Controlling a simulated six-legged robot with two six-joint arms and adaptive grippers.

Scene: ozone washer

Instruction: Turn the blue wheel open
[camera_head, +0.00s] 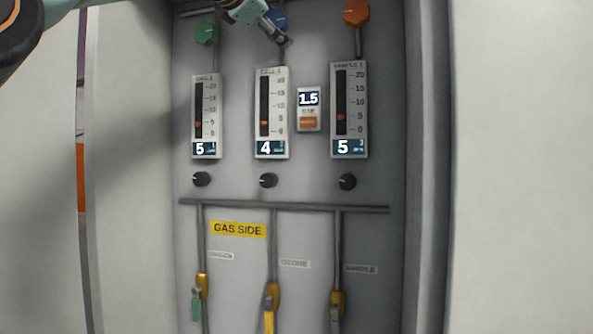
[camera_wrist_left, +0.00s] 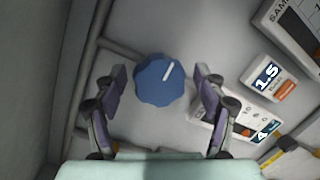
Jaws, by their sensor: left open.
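The blue wheel (camera_wrist_left: 158,80) has a scalloped rim and a white pointer mark tilted toward the upper right. In the left wrist view it sits between the two fingers of my left gripper (camera_wrist_left: 160,85), which is open with a gap on both sides of the wheel. In the head view my left gripper (camera_head: 278,30) comes in from the top left and covers most of the blue wheel (camera_head: 280,18). My right gripper is in neither view.
A green wheel (camera_head: 206,34) is to the left and an orange wheel (camera_head: 356,13) to the right. Flow meters reading 5 (camera_head: 207,118), 4 (camera_head: 271,115) and 5 (camera_head: 349,110) hang below, with a small 1.5 display (camera_head: 309,108).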

